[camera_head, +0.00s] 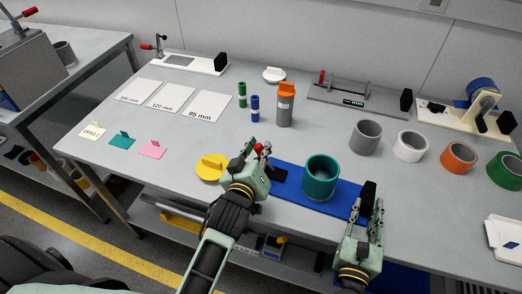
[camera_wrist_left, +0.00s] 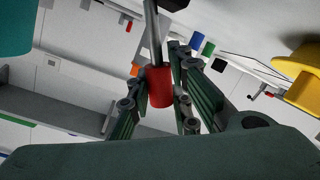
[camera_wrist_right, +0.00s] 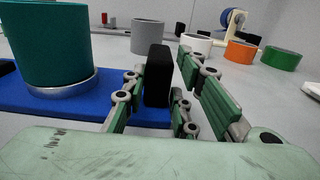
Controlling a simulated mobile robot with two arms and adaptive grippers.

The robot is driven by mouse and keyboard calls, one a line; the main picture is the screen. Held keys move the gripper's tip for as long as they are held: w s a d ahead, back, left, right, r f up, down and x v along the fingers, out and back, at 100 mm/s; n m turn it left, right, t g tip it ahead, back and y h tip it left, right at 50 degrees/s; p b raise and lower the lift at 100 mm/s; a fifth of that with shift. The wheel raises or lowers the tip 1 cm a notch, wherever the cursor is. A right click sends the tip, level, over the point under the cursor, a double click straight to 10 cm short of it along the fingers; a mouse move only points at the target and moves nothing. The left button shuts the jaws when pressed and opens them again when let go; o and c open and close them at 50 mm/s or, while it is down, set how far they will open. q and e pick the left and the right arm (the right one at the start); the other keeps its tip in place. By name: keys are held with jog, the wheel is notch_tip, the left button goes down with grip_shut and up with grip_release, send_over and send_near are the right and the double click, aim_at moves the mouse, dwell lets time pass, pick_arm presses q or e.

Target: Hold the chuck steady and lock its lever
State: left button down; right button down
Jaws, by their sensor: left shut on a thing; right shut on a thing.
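The chuck has a blue base (camera_head: 346,203) near the table's front edge. A teal ring (camera_head: 320,180) stands upright on it, also seen in the right wrist view (camera_wrist_right: 45,45), where a metal disc shows beneath it. My left gripper (camera_head: 260,156) is shut on the red lever grip (camera_wrist_left: 160,88), whose metal rod runs up between the fingers in the left wrist view. My right gripper (camera_head: 371,212) is shut on the black block (camera_wrist_right: 158,76) at the base's right end. In the head view the left gripper partly hides the lever.
A yellow disc (camera_head: 211,168) lies just left of my left gripper. An orange-topped grey cylinder (camera_head: 284,108) stands behind the chuck. Grey (camera_head: 366,138), white (camera_head: 410,146), orange (camera_head: 459,157) and green rings stand at the right. Other fixtures line the back.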

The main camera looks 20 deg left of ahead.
jog(key=shift+s+f, duration=0.1)
jog(key=shift+f, duration=0.25)
pick_arm(q)
jog(key=c, duration=1.8)
grip_release()
jog(key=shift+c, duration=0.2)
jog(key=shift+s, duration=0.1)
jog(key=s+r, duration=0.1)
jog(key=s, duration=0.6)
jog(key=shift+s+d+r, duration=0.15)
jog(key=shift+d+r, duration=0.05)
jog(key=shift+r, duration=0.1)
